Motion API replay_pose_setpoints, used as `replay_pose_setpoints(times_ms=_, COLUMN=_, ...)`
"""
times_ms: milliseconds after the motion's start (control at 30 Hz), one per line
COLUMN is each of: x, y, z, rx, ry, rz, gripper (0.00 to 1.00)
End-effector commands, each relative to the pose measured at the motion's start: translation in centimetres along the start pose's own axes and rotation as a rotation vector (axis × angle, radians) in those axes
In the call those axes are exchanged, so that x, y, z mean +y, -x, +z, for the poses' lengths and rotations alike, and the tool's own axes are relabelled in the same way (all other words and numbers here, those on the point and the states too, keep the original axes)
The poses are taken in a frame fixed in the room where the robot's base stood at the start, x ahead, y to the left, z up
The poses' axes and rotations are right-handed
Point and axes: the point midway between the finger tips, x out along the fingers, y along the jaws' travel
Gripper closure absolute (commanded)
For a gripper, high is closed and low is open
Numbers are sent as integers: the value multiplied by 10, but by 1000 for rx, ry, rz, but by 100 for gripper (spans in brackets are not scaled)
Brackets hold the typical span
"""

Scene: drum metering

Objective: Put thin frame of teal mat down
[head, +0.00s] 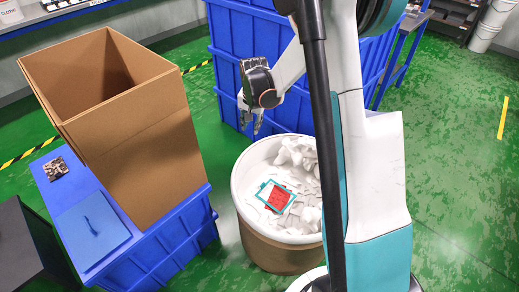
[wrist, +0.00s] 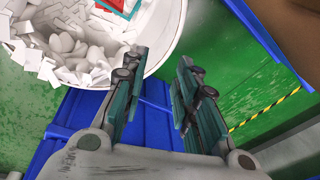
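A thin teal frame (head: 262,187) lies inside the round white-rimmed drum (head: 240,190), on top of white scraps. A red piece (head: 280,198) shows within and beside the frame's outline. In the wrist view the teal frame (wrist: 114,8) is cut off by the top edge. My gripper (head: 250,124) is above and behind the drum's back rim, apart from the frame. In the wrist view my gripper (wrist: 160,62) has its two fingers spread with nothing between them.
A tall open cardboard box (head: 140,130) stands left of the drum on a blue crate (head: 180,235). A blue folder-like sheet (head: 92,228) and a small patterned piece (head: 55,168) lie there too. A large blue bin (head: 232,70) is behind the drum. Green floor is clear at right.

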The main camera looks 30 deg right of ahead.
Motion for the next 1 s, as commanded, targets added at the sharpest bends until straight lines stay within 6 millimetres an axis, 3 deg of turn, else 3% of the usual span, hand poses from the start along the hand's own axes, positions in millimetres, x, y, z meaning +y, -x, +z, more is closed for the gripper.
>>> replay_pose_setpoints(times_ms=33, x=-1, y=21, z=8, rx=10, ry=29, rz=-10, gripper=72)
replay_pose_setpoints(times_ms=200, x=0, y=81, z=31, rx=53, ry=134, rz=-44, gripper=72)
replay_pose_setpoints(times_ms=500, x=14, y=167, z=84, rx=132, ry=318, rz=-100, gripper=72)
replay_pose_setpoints(times_ms=800, x=44, y=225, z=146, rx=218, ry=499, rz=-147, gripper=72)
replay_pose_setpoints(times_ms=1000, x=69, y=246, z=188, rx=280, ry=617, rz=-175, gripper=72)
